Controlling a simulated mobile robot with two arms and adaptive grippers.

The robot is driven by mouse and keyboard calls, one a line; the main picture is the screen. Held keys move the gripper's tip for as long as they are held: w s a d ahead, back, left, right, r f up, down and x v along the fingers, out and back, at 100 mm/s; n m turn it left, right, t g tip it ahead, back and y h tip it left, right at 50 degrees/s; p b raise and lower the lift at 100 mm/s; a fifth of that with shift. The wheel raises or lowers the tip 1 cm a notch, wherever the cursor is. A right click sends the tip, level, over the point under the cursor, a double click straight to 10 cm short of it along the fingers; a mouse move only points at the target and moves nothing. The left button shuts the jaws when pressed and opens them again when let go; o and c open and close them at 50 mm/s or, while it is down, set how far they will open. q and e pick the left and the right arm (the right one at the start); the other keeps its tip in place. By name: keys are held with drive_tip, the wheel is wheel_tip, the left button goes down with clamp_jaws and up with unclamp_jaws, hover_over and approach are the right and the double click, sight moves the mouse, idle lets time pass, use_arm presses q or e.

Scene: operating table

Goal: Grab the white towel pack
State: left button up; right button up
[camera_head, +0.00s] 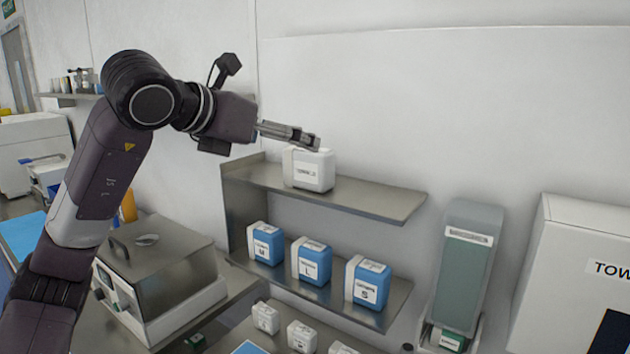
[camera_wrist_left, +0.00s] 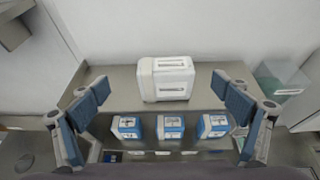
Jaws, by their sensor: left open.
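The white towel pack (camera_head: 312,172) stands upright on the top steel shelf, with a dark-lettered label on its front. In the left wrist view the white towel pack (camera_wrist_left: 166,79) is centred ahead, between the two fingers but beyond their tips. My left gripper (camera_head: 305,138) comes in from the left just above and in front of the pack, and its fingers hide part of the pack's top. In the left wrist view my left gripper (camera_wrist_left: 166,95) is spread wide and empty. My right gripper is in neither view.
The top shelf (camera_head: 375,200) is bare to the right of the pack. Blue-and-white packs (camera_head: 312,262) stand on the shelf below, with small white packs (camera_head: 302,336) lower down. A steel box device (camera_head: 160,265) is at left, a grey-green dispenser (camera_head: 465,265) at right.

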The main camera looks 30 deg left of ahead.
sight(303, 150)
use_arm(q)
drive_tip(key=x, duration=0.3)
drive_tip(key=shift+f+p, duration=0.25)
drive_tip(key=shift+p, duration=0.1)
drive_tip(key=shift+w+d+f+p, duration=0.15)
drive_tip(key=shift+w+d+p, duration=0.1)
drive_tip(key=shift+w+p, duration=0.2)
drive_tip(key=p+x, duration=0.1)
drive_tip(key=x, duration=0.1)
drive_tip(key=p+x, duration=0.1)
drive_tip(key=x, duration=0.1)
drive_tip(key=shift+w+d+f, duration=0.2)
drive_tip(key=shift+d+f, duration=0.05)
drive_tip(key=shift+f, duration=0.1)
drive_tip(key=shift+s, duration=0.15)
drive_tip(key=shift+c, duration=1.2)
drive_tip(key=c, duration=1)
drive_tip(key=shift+c, duration=0.4)
drive_tip(key=shift+r, duration=0.15)
